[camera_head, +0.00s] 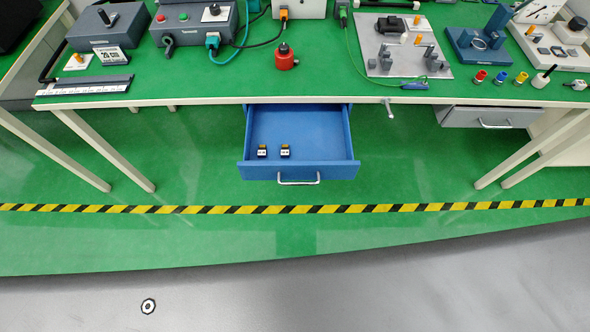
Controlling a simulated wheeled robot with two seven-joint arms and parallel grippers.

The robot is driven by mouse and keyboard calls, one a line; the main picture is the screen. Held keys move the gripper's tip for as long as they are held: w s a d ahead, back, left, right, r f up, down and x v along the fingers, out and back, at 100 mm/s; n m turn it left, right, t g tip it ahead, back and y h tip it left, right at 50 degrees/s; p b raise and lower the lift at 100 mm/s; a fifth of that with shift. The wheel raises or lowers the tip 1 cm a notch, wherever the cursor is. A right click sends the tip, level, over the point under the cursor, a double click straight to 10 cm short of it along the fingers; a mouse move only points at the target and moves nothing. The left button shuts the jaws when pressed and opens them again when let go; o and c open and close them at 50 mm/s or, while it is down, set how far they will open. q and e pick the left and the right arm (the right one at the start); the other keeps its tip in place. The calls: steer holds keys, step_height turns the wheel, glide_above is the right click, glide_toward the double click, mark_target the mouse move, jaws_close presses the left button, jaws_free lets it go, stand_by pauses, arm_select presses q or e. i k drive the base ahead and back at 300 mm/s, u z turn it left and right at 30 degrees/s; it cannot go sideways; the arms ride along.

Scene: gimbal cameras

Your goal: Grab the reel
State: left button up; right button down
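No object in the camera_head view is clearly a reel. A small round white and black piece (148,306) shows on the grey floor at the lower left; I cannot tell whether it is a reel or a floor marking. A red round piece with a black top (285,62) stands on the green table top near its front edge. Neither of my grippers is in view.
The green table top (330,85) carries several devices and cables. A grey drawer (490,118) is at the right.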

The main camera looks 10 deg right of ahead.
mark_target(283, 61)
steer(key=z, duration=0.05)
steer(key=k, duration=0.5)
steer(key=z, duration=2.2)
steer(key=i, duration=1.5)
steer(key=u, duration=2.05)
